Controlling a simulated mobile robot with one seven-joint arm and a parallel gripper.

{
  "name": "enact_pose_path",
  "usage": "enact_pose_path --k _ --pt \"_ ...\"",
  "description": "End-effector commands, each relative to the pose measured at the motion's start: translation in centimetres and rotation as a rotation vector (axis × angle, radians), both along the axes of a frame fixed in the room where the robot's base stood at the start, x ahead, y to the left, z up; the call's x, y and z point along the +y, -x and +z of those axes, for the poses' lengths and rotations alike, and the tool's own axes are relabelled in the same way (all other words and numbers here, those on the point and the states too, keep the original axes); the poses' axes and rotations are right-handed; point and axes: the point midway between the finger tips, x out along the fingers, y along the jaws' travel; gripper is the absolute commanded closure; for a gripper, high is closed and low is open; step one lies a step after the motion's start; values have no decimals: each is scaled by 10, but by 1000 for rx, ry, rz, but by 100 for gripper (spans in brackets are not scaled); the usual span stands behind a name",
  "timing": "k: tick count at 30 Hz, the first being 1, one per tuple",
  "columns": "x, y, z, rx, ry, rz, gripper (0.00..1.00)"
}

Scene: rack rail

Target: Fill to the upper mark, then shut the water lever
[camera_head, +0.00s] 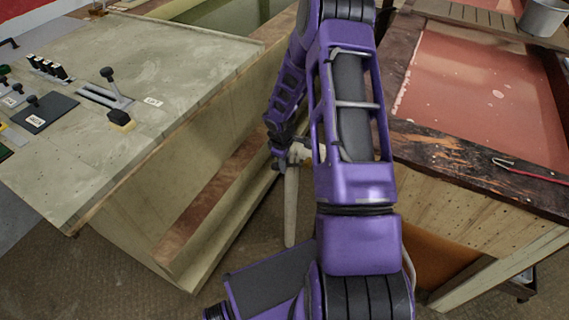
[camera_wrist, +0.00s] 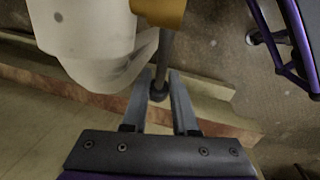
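In the wrist view, a dark rod with a rounded black end (camera_wrist: 159,91), apparently the water lever, reaches down from a gold fitting (camera_wrist: 158,10). My gripper (camera_wrist: 160,82) has its two fingers close on either side of the rod's end, which fills the narrow gap between them. A pale, rounded body (camera_wrist: 88,38) stands just left of the rod. In the head view, my gripper (camera_head: 285,161) is small and partly hidden by my arm, beside the top of a pale upright post (camera_head: 291,207). No fill mark or water level can be made out.
A pale control counter (camera_head: 150,60) with several small levers and labelled switches lies at left. A wooden bench (camera_head: 480,95) with a reddish top stands at right, bearing a grey metal pot (camera_head: 543,16) and a red-handled tool (camera_head: 530,172). A narrow floor gap lies between them.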

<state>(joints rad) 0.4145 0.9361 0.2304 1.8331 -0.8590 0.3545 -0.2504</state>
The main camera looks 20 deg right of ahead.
Motion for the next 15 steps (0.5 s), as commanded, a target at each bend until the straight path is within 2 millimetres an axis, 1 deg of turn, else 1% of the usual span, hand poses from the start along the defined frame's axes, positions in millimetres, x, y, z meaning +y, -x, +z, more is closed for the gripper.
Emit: enact_pose_path --k 4,8,9,15 --pt "0 0 0 0 0 0 73" --pt "0 0 0 0 0 1 96" --pt "0 0 0 0 0 1 100" --pt "0 0 1 0 0 1 100"
